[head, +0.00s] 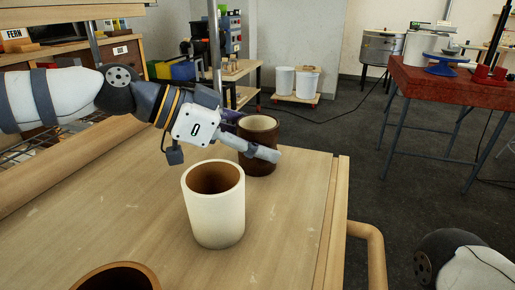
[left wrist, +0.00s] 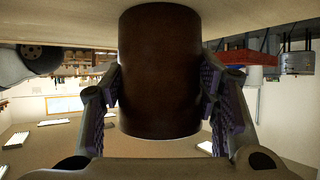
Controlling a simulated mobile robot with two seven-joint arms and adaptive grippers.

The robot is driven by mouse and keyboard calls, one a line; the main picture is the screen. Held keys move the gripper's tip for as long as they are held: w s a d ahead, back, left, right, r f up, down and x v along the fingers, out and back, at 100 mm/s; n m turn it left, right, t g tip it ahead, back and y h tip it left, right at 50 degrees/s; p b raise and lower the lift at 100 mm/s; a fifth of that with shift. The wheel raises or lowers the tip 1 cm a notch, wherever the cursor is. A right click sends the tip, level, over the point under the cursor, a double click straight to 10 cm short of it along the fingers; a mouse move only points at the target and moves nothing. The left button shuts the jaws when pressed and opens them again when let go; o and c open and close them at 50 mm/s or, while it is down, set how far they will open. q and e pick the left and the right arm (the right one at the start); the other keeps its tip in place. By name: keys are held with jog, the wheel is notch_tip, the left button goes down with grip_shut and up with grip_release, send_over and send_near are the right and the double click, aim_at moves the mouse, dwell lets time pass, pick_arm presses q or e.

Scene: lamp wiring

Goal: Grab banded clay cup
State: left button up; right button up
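A dark brown cup with a paler band at its rim (head: 257,158) stands upright on the wooden table. A cream cup with a brown inside (head: 215,212) stands nearer, and part of another brown cup (head: 118,276) shows at the bottom edge. My left gripper (head: 266,152) is at the dark brown cup, one finger across its near side. In the left wrist view the dark brown cup (left wrist: 160,75) fills the space between the two fingers, one on each side. Contact of the pads with it cannot be made out. My right gripper is not in view.
The wooden table (head: 290,220) is clear to the right of the cups, up to its raised edge. The cream cup stands close in front of my left gripper. A red table (head: 440,90) with tools stands farther back right. White buckets (head: 296,82) stand behind.

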aim_at(275, 125)
pick_arm(q)
jog(key=shift+r, duration=0.15)
jog(key=shift+r, duration=0.35)
jog(key=r, duration=0.3)
jog(key=shift+s+r, duration=0.15)
jog(key=shift+s, duration=0.15)
jog(key=s+d+r+p, duration=0.1)
jog(key=s+r, duration=0.3)
jog(key=s, duration=0.2)
jog(key=s+d+r+p, duration=0.1)
jog(key=s+d+r, duration=0.1)
jog(key=s+r, duration=0.2)
jog(key=s, duration=0.3)
jog(key=shift+d+r, duration=0.2)
jog(key=shift+r, duration=0.2)
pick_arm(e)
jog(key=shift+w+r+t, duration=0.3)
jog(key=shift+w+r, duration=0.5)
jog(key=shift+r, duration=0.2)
